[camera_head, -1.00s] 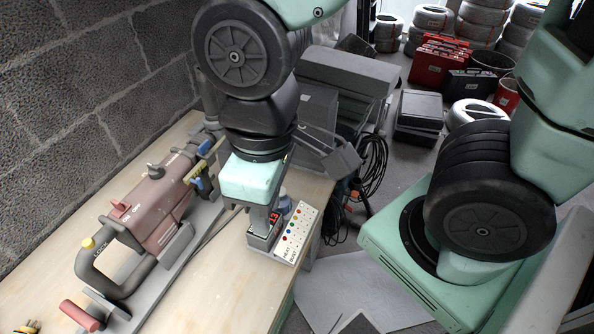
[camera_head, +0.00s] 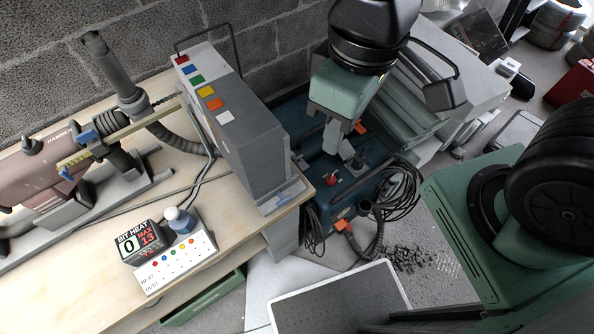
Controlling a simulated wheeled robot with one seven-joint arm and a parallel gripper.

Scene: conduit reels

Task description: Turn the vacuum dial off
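A dark teal vacuum (camera_head: 312,190) stands on the floor beyond the bench's right end, with orange clips. A small red knob (camera_head: 331,178) is on its top, apparently the dial; its markings are too small to read. My gripper (camera_head: 333,150) points down over the vacuum, and its fingertips appear above and near the red knob. The fingers overlap in this view, so their gap is unclear. Nothing is visibly held.
A tall grey box with coloured squares (camera_head: 255,150) stands at the bench's right end. A heat and dust panel (camera_head: 175,262), a display reading 0 (camera_head: 140,243) and a breaker hammer (camera_head: 50,175) are on the bench (camera_head: 80,270). Coiled black cable (camera_head: 400,200) lies right of the vacuum.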

